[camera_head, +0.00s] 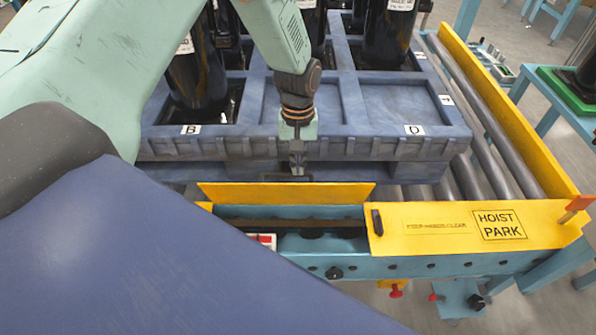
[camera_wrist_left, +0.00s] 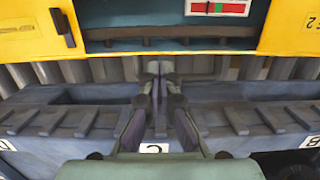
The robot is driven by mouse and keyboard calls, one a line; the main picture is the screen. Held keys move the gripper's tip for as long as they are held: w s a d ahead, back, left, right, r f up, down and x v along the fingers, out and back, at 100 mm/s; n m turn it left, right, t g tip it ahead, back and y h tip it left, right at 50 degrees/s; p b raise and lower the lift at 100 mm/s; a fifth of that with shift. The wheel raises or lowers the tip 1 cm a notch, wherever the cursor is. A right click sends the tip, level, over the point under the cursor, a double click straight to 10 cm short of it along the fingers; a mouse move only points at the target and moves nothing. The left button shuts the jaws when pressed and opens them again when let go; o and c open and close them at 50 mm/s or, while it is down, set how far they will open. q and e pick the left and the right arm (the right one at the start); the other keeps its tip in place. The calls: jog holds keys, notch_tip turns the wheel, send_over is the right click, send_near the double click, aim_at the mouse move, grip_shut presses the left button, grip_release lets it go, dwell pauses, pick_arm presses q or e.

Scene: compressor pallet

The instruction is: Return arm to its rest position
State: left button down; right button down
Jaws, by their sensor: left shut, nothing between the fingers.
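My left arm (camera_head: 285,35) comes in from the upper left in the head view and reaches down over the front of the blue pallet (camera_head: 360,148). My left gripper (camera_head: 297,168) is shut and empty, pointing down at the pallet's front edge, just behind the raised yellow strip of the hoist park station. In the left wrist view the fingers (camera_wrist_left: 158,75) meet near the middle, above the pallet edge (camera_wrist_left: 85,122) and next to the label C (camera_wrist_left: 154,148). I cannot tell whether the fingertips touch anything. My right gripper is not in view.
The yellow and teal station (camera_head: 440,228) stands in front of the pallet. A dark cylinder (camera_head: 196,75) stands in compartment B; compartment D (camera_head: 400,105) is empty. More cylinders (camera_head: 387,35) stand behind. Rollers (camera_head: 490,125) and a yellow rail (camera_head: 500,95) run along the right.

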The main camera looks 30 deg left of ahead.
pick_arm(q)
notch_tip(320, 180, up, 9)
jog(key=shift+w+a, duration=0.2)
jog(key=shift+w, duration=0.05)
notch_tip(320, 180, down, 4)
jog(key=w+d+m+t, duration=0.2)
jog(key=w+t, duration=0.1)
jog(key=t, duration=0.1)
jog(key=s+d+f+m, duration=0.2)
jog(key=s+f, duration=0.4)
jog(key=s, duration=0.1)
jog(key=s+f+g, duration=0.1)
jog(key=s+f, duration=0.2)
jog(key=s, duration=0.6)
jog(key=s+d+f+m+g, duration=0.1)
jog(key=s+f, duration=0.1)
jog(key=s, duration=0.6)
jog(key=s+f+g, duration=0.1)
jog(key=s+f, duration=0.2)
jog(key=s, duration=0.6)
jog(key=shift+s+d+f+m+y, duration=0.3)
jog(key=shift+m, duration=0.1)
jog(key=shift+s+a, duration=0.1)
